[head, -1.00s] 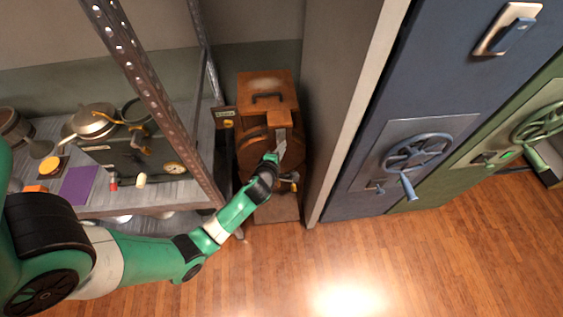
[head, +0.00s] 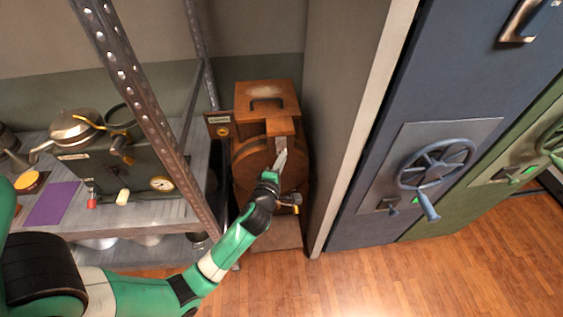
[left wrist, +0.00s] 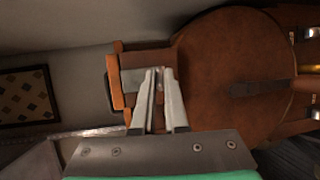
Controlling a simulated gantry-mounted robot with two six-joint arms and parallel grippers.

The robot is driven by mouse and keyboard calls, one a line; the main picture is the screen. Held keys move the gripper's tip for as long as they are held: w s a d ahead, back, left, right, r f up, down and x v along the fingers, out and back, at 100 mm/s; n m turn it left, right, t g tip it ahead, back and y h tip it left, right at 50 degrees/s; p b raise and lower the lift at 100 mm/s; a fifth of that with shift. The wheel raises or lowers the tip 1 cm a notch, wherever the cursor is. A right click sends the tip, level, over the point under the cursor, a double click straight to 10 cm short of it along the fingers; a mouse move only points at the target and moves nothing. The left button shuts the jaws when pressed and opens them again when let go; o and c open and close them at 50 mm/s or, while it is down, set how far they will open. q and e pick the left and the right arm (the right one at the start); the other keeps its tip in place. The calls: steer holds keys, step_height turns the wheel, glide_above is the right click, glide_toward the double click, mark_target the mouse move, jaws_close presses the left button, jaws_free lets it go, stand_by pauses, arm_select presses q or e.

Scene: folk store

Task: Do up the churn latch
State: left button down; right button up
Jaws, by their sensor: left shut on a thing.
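The churn (head: 268,155) is a brown wooden drum with a boxy top, standing in the gap between the shelf and a tall grey panel. Its latch (head: 281,143) is a grey metal strip on the front of the top block; in the left wrist view a metal plate (left wrist: 131,82) shows on that block. My left gripper (head: 279,163) is at the latch, its fingers close together. In the left wrist view the gripper (left wrist: 158,75) is shut on a thin grey piece of the latch, beside the round drum face (left wrist: 225,60). My right gripper is out of view.
A metal shelf (head: 170,218) with a pan (head: 75,128) and a dark box with a gauge (head: 130,168) stands left, its upright near my arm. A grey panel (head: 340,110) and blue door with handwheel (head: 435,165) stand right. The wooden floor (head: 370,275) in front is clear.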

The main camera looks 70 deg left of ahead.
arm_select(q)
steer(key=shift+f, duration=0.2)
steer(key=c, duration=0.9)
jaws_free()
steer(key=shift+a+r, duration=0.1)
steer(key=shift+c, duration=0.2)
steer(key=v, duration=1.1)
steer(key=shift+s+d, duration=0.15)
steer(key=shift+d, duration=0.15)
